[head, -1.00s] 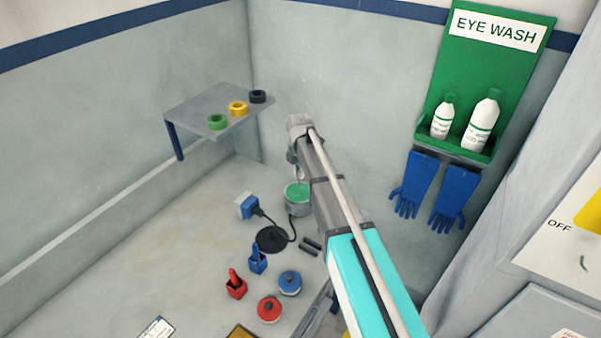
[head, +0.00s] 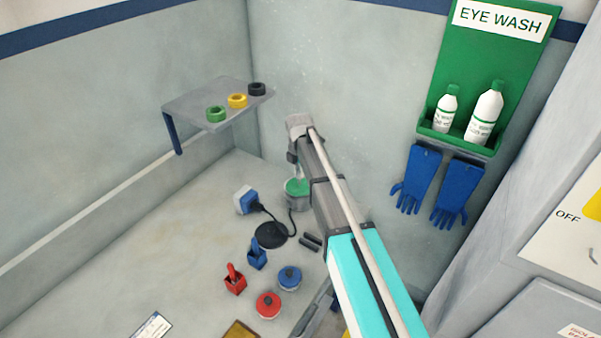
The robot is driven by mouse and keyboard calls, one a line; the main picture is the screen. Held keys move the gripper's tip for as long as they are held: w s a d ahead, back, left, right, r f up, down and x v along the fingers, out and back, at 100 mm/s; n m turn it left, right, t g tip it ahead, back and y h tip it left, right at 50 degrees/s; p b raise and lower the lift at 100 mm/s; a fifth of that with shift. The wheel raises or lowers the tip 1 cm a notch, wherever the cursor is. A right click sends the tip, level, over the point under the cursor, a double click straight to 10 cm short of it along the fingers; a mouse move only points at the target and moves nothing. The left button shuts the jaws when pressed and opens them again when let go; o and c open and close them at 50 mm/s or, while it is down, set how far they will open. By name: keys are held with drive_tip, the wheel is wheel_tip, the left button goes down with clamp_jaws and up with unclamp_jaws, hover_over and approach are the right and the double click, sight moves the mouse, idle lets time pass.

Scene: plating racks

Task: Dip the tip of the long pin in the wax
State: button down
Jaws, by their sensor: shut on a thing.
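The wax is a green surface in a small grey pot (head: 298,203) on the bench near the back corner. My gripper (head: 294,159) is just above and behind the pot, pointing down and partly hidden by my arm. It is shut on the long pin (head: 299,173), which shows only as a short pale piece below the fingers. The pin's lower end overlaps the green wax in this view. I cannot tell for sure how deep its tip is, or whether it touches the wax.
A black round base (head: 271,236) with a cable and a blue-white plug (head: 246,201) lies beside the pot. Blue and red holders and lidded jars (head: 268,305) stand in front. A shelf (head: 190,103) carries three coloured rings. The bench's left side is clear.

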drive_tip(key=shift+s+f+b, duration=0.1)
drive_tip(key=shift+f+b, duration=0.4)
drive_tip(key=shift+b, duration=0.05)
idle(2.3)
drive_tip(key=shift+r, duration=0.1)
drive_tip(key=shift+r+p, duration=3.4)
drive_tip(key=shift+p, duration=0.15)
drive_tip(key=f+b, duration=0.5)
drive_tip(key=shift+w+f+b, duration=0.2)
drive_tip(key=shift+f+b, duration=0.1)
drive_tip(key=shift+b, duration=0.05)
drive_tip(key=shift+s, duration=0.15)
